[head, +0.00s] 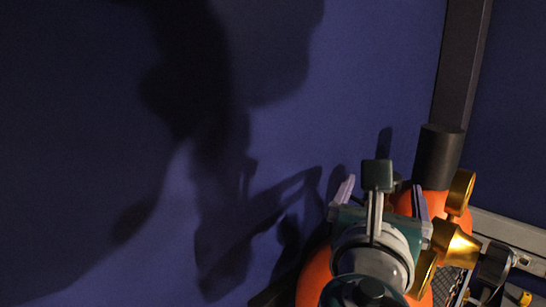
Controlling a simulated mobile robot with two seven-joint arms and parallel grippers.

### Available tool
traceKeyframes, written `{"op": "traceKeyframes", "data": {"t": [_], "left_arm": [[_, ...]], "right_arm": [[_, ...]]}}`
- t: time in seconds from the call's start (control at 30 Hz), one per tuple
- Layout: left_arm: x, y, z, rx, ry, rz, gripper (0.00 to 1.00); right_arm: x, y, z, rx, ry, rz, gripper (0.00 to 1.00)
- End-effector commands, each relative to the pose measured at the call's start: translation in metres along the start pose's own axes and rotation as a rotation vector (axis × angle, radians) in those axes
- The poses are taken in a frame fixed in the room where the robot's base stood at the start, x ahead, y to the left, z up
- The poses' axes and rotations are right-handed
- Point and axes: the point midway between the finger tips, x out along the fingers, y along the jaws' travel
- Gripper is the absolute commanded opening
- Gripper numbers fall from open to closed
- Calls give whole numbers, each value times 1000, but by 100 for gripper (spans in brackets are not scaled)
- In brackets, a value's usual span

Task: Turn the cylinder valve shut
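An orange cylinder (312,277) stands at the lower right, largely covered by my arm. Brass-coloured fittings (455,243) with round ends sit beside it on the right, with a dark grey part (495,265) at their outer side. I cannot tell which part is the valve's handle. My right gripper (383,190), on a teal and white wrist from the bottom edge, is over the orange shape and just left of the fittings. Its two pale lilac fingers are wide apart, and I see nothing held. A dark green block on a grey stem hides part of the space between them. My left gripper is not in view.
A black cylindrical piece (438,155) stands above the orange surface behind the gripper. A dark upright post (461,60) and a grey rail (512,230) are at the right. The blue wall (370,60) is bare, with large arm shadows across its left side.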

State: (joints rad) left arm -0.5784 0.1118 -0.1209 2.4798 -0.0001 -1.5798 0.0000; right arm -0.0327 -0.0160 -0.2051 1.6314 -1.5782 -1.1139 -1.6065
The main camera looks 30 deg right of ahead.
Motion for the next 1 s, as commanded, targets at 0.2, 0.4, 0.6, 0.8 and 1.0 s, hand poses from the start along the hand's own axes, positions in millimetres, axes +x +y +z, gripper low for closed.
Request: {"op": "traceKeyframes", "data": {"t": [0.2,0.4,0.6,0.8,1.0], "left_arm": [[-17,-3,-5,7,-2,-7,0],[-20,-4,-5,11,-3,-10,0],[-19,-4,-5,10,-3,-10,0],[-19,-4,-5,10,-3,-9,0],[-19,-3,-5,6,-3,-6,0]], "right_arm": [[43,-1,4,-1,-2,-2,97],[63,0,2,2,0,-2,97],[66,-1,0,2,1,-2,97],[66,-1,0,2,0,-2,88],[66,-1,0,2,0,-2,65]]}}
